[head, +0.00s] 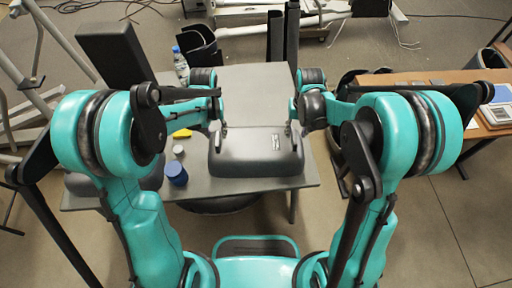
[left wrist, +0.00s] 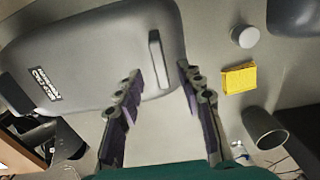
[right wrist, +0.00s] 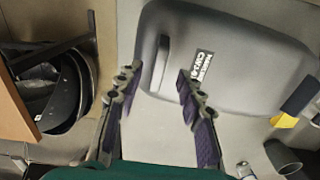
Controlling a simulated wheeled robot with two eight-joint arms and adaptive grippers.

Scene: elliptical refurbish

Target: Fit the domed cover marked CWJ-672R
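A grey domed cover (head: 240,160) lies on the table in front of me, with a white label (head: 276,141) on top. The label also shows in the right wrist view (right wrist: 201,66), where CWJ is readable; the rest is too small to tell. The cover has a bar handle at each end. My left gripper (left wrist: 160,78) is open, its fingers either side of the left handle (left wrist: 155,58) and apart from it. My right gripper (right wrist: 160,82) is open, its fingers either side of the right handle (right wrist: 160,62). Neither gripper holds anything.
Left of the cover are a blue jar (head: 176,174), a white cylinder (head: 178,150), a yellow item (head: 182,133) and another dark rounded part, partly hidden by my left arm. A bottle (head: 181,66) stands at the back left. The table (head: 250,88) is clear behind the cover.

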